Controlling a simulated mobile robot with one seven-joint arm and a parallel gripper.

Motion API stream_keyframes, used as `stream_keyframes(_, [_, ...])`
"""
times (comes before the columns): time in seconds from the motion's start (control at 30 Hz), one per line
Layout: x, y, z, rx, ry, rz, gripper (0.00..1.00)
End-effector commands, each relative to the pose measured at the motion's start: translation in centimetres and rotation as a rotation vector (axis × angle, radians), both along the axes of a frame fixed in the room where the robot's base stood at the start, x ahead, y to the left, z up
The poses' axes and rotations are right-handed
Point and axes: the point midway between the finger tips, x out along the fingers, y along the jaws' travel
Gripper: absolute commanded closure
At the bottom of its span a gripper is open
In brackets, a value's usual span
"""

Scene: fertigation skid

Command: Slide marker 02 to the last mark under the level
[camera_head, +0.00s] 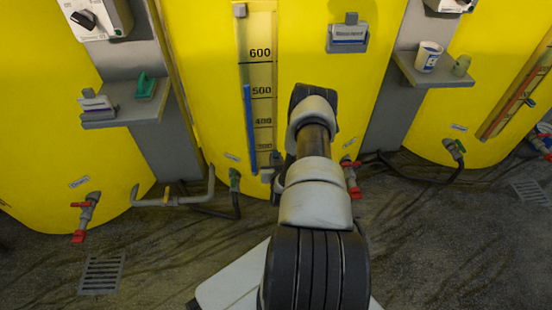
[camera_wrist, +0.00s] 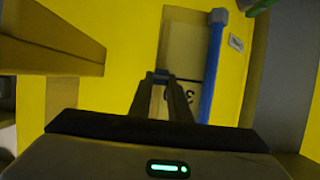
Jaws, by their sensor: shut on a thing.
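The level scale (camera_head: 262,75) is a tan strip with black marks from 600 down to about 300 on the middle yellow tank. The blue level column (camera_head: 249,130) stands at its left side, its top near the 500 number, below 600. In the wrist view the column (camera_wrist: 212,70) runs beside the scale at right. My gripper (camera_wrist: 163,84) is shut on a small dark piece (camera_wrist: 160,74) at the scale, near a partly hidden number starting with 3. It appears to be marker 02; its label is not readable. My arm hides most of my gripper in the head view.
Grey shelves with a green scoop (camera_head: 146,87) and cups (camera_head: 428,55) flank the tank. A grey label holder (camera_head: 348,36) is on the tank. Red-handled valves (camera_head: 352,180) and pipes sit low. The tank face above my gripper looks clear along the scale.

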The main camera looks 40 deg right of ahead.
Motion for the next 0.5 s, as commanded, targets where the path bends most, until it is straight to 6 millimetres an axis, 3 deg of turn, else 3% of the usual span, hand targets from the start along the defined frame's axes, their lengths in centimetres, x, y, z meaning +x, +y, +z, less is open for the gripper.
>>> stream_keyframes(0.17, [0.1,0.0,1.5,-0.002,-0.001,0.001,1.0])
stream_keyframes(0.27, [0.1,-0.1,3.3,-0.003,-0.001,0.001,1.0])
stream_keyframes(0.5, [0.2,-0.1,10.5,-0.004,-0.002,0.002,1.0])
